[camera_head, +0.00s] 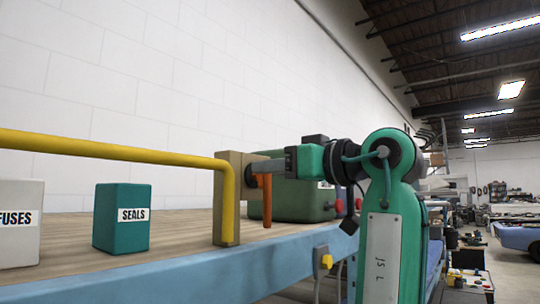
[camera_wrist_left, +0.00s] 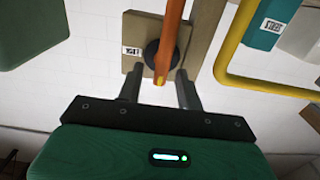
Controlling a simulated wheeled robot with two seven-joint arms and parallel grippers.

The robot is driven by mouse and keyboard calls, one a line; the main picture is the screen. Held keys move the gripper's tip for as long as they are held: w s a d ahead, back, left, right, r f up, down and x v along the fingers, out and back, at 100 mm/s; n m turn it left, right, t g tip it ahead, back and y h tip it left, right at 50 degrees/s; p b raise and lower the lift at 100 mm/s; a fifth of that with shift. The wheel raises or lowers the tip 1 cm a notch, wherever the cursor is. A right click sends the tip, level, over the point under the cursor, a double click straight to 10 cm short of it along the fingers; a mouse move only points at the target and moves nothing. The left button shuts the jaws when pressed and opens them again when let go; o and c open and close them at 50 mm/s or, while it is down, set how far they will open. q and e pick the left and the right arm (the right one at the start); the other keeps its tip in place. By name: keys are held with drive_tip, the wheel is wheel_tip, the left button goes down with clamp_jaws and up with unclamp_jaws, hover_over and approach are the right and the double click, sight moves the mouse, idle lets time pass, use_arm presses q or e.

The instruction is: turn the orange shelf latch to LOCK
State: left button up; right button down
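The orange latch handle (camera_head: 266,200) hangs downward from a tan block (camera_head: 232,166) at the end of the yellow rail. In the left wrist view the orange handle (camera_wrist_left: 171,38) crosses a round black hub (camera_wrist_left: 152,56) on the tan block and runs out of the top edge. My left gripper (camera_head: 272,167) is close in front of the latch. In its wrist view, the fingers (camera_wrist_left: 158,78) are apart, with the handle's near end seen between their tips; contact cannot be told. A small label (camera_wrist_left: 132,51) beside the hub is unreadable. My right gripper is not in view.
A yellow rail (camera_head: 110,150) runs along the front of the wooden shelf (camera_head: 170,240), with a blue edge (camera_head: 200,274). A teal SEALS box (camera_head: 121,218) and white FUSES box (camera_head: 18,225) stand left. A green case (camera_head: 298,203) sits behind my gripper.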

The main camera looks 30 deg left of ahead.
use_arm(q)
drive_tip(key=shift+a, duration=0.6)
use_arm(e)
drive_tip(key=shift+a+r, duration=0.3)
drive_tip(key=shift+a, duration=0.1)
use_arm(q)
clamp_jaws()
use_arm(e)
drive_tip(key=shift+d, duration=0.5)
